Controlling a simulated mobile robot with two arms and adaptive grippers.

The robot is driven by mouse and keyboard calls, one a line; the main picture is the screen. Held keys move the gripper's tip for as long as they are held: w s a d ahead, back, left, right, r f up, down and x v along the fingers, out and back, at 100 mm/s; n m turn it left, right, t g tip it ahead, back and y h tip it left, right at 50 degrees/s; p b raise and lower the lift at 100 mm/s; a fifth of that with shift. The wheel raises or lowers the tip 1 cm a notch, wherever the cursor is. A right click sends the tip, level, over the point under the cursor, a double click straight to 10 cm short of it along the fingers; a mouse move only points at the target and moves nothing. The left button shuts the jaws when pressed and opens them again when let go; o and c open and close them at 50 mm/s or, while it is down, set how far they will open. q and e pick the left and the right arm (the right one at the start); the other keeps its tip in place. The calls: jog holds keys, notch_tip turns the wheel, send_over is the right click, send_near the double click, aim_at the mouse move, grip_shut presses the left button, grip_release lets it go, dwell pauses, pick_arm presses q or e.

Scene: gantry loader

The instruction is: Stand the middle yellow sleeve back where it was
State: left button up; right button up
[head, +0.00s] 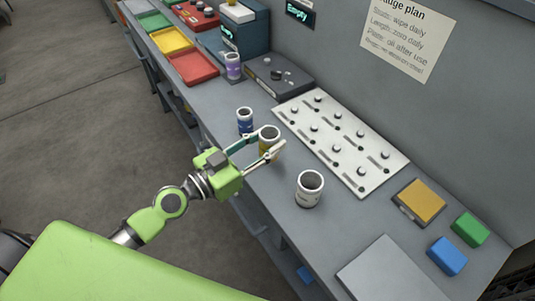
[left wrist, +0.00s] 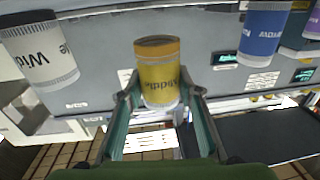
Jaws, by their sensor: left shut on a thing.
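My left gripper (head: 269,143) is shut on the middle yellow sleeve (head: 268,145), with one finger on each side of it. In the left wrist view the yellow sleeve (left wrist: 158,75) looks upright between the fingertips, with a darker orange band at its top. Whether its base touches the bench I cannot tell. The blue sleeve (head: 245,122) stands just beyond it, to the left. The white sleeve (head: 309,189) stands nearer, to the right. Both also show in the left wrist view, white (left wrist: 42,58) at left and blue (left wrist: 262,38) at right. My right gripper is not in view.
A purple sleeve (head: 233,66) stands farther along the bench (head: 262,207). A light plate with knobs (head: 345,145) lies behind the sleeves. Red (head: 193,69) and yellow trays (head: 171,41) lie at the far left. Blue (head: 447,256) and green blocks (head: 471,229) are at right.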

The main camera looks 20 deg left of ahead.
pick_arm(q)
jog(key=f+b, duration=0.2)
jog(key=f, duration=0.1)
jog(key=shift+w, duration=0.4)
jog(key=shift+f, duration=0.35)
jog(key=shift+f+b, duration=0.15)
jog(key=shift+b, duration=0.15)
jog(key=o, duration=1.1)
